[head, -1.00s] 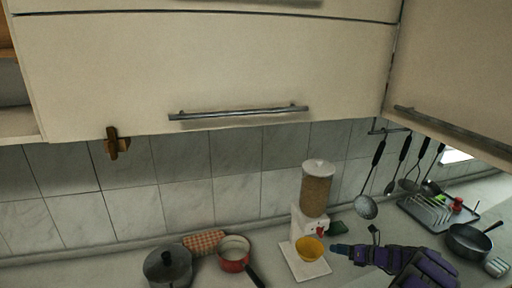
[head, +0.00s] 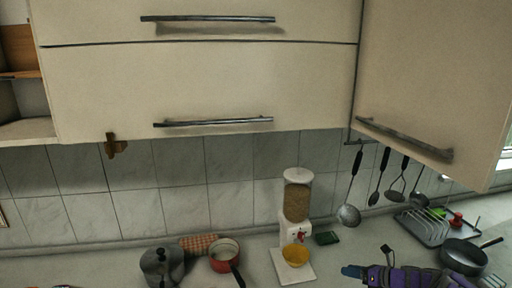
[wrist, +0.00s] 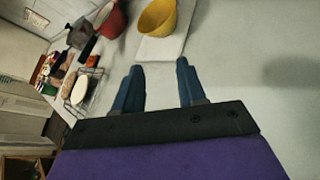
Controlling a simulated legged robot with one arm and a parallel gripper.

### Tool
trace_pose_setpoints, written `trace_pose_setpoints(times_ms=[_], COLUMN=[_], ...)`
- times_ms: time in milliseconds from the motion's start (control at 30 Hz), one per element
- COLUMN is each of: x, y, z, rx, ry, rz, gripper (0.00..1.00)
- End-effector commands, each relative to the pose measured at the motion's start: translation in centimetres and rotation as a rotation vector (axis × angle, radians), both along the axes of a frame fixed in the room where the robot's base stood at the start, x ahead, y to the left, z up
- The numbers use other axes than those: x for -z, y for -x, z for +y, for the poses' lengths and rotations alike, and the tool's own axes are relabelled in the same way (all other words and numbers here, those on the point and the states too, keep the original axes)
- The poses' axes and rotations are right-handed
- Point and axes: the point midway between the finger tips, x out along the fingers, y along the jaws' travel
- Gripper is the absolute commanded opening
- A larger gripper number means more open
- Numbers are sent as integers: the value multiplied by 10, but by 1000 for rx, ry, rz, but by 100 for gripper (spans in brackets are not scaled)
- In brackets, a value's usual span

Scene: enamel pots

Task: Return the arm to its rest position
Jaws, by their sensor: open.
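My gripper (wrist: 160,88) is open and empty in the wrist view, with its two blue fingers apart over bare counter. In the head view my gripper (head: 354,271) shows at the lower right, above the counter. A yellow bowl (head: 295,254) stands on the white base of a grain dispenser (head: 297,200), to the left of my gripper. The yellow bowl also shows in the wrist view (wrist: 157,17), beyond the fingertips and apart from them.
A red pot (head: 224,256) and a dark lidded pot (head: 161,266) stand on the counter to the left. A dish rack (head: 425,226) and a dark pan (head: 465,254) are at the right. Utensils (head: 349,214) hang on the wall below cabinets (head: 200,85).

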Motion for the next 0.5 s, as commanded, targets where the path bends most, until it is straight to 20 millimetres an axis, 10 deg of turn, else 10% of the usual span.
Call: trace_pose_setpoints(times_ms=[500], x=[-99], y=[39], z=[142], rx=[-430], ry=[200], rz=[-219], gripper=[40])
